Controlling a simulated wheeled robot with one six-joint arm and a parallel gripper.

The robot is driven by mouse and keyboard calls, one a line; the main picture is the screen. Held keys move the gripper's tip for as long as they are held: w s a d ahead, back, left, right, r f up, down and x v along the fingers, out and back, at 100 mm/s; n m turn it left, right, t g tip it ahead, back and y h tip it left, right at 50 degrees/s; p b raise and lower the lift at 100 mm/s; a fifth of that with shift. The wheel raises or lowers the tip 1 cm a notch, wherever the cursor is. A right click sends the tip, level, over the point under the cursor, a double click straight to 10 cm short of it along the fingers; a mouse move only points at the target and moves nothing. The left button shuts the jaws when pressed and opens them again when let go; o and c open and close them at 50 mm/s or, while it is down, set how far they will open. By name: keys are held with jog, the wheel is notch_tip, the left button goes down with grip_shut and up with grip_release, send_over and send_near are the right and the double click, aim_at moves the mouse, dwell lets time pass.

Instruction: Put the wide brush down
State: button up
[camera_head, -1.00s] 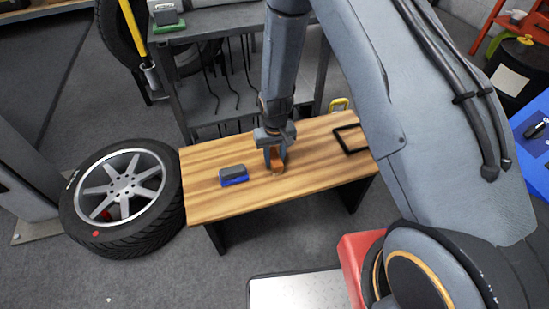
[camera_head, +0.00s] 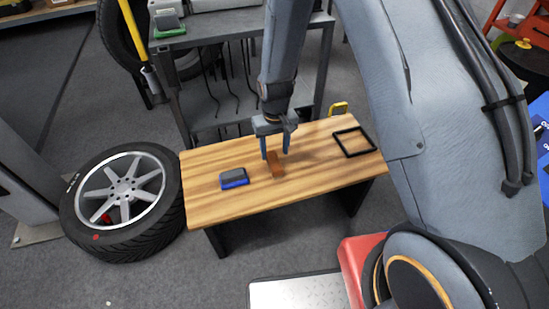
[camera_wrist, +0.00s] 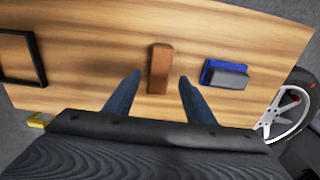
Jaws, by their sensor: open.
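A brown block (camera_head: 277,166), which I take to be the wide brush, rests on the wooden table top (camera_head: 215,205). No bristles can be made out. My gripper (camera_head: 275,156) points down just above it, with its two fingers apart and nothing held. In the wrist view the brown block (camera_wrist: 160,66) lies ahead of and between the two open fingertips, with bare wood on both sides of it.
A blue and grey block (camera_head: 234,179) lies left of the brown block. A black square frame (camera_head: 337,143) lies at the table's right end, near a yellow device (camera_head: 339,108). A wheel (camera_head: 160,229) lies on the floor to the left. The table front is clear.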

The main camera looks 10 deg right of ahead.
notch_tip(320, 180, up, 5)
notch_tip(320, 180, up, 14)
jog(key=m, duration=0.1)
send_over(275, 162)
jog(key=s+d, duration=0.6)
jog(key=s, duration=0.1)
jog(key=s+d+r, duration=0.2)
jog(key=s+r, duration=0.2)
jog(key=s, duration=0.3)
jog(key=s+d+r+m, duration=0.1)
jog(key=s+d+r, duration=0.2)
jog(key=s+r, duration=0.2)
jog(key=s, duration=0.3)
jog(key=shift+d+r+m, duration=0.3)
jog(key=r+p, duration=0.2)
jog(key=p, duration=0.3)
jog(key=s+r+p, duration=0.1)
jog(key=r+p, duration=0.2)
jog(key=p, duration=0.2)
jog(key=shift+d+r+p, duration=0.15)
jog(key=shift+r+p, duration=0.2)
jog(key=shift+p, duration=0.05)
